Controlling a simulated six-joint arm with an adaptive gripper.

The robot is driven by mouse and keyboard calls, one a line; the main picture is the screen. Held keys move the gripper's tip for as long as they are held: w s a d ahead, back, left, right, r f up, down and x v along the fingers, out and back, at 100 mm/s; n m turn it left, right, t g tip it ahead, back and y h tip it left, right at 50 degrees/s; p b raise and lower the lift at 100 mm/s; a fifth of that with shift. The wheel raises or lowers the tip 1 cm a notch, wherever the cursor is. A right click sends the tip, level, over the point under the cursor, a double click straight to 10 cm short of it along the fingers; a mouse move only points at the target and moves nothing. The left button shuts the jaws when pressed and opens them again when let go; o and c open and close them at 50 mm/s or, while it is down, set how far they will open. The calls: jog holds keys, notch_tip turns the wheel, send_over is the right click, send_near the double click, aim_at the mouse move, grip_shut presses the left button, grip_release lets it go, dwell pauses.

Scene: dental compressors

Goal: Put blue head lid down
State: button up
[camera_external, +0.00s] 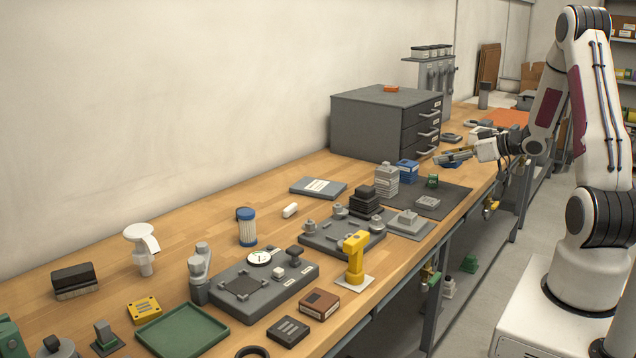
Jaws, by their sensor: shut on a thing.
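My gripper (446,157) reaches in from the right, just right of the grey drawer cabinet and above the far part of the bench. It is shut on a blue piece, the blue head lid (453,164), of which a small part shows below the fingers. The fingers hide the rest. The lid seems to be above the bench top, but I cannot tell how high. A blue compressor head (408,166) stands on the dark mat (451,198), left of and nearer than my gripper, beside a grey finned cylinder (386,181).
The grey drawer cabinet (365,128) stands close left of my gripper. A small green block (432,181) and a grey part (427,202) lie on the mat. A yellow press (355,260), grey fixtures and a green tray (182,333) fill the near bench.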

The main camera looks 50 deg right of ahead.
notch_tip(320, 180, up, 7)
jog(key=shift+w+r, duration=0.15)
jog(key=shift+r, duration=0.25)
jog(key=w+a+n+g+y, duration=0.1)
jog(key=w+a+n+y, duration=0.2)
jog(key=w+a, duration=0.9)
jog(key=w+a+n+g+y, duration=0.1)
jog(key=w+a+n+y, duration=0.2)
jog(key=w+a, duration=0.95)
jog(key=s+a+n+y, duration=0.2)
jog(key=a, duration=1.6)
jog(key=s+a+n+g+y, duration=0.2)
jog(key=a+n+g+y, duration=0.1)
jog(key=a, duration=2)
jog(key=s+a+n+g, duration=0.1)
jog(key=s+a, duration=0.3)
jog(key=a, duration=0.4)
jog(key=s+a+n+g+y, duration=0.1)
jog(key=s+a, duration=0.2)
jog(key=a, duration=0.5)
jog(key=s+a+g, duration=0.1)
jog(key=s+a, duration=0.3)
jog(key=a, duration=0.3)
jog(key=shift+s+a+f, duration=0.1)
jog(key=shift+a+f, duration=0.1)
jog(key=shift+f, duration=1.15)
jog(key=shift+s+a+f, duration=0.1)
jog(key=shift+a+f, duration=0.05)
jog(key=shift+f, duration=1.15)
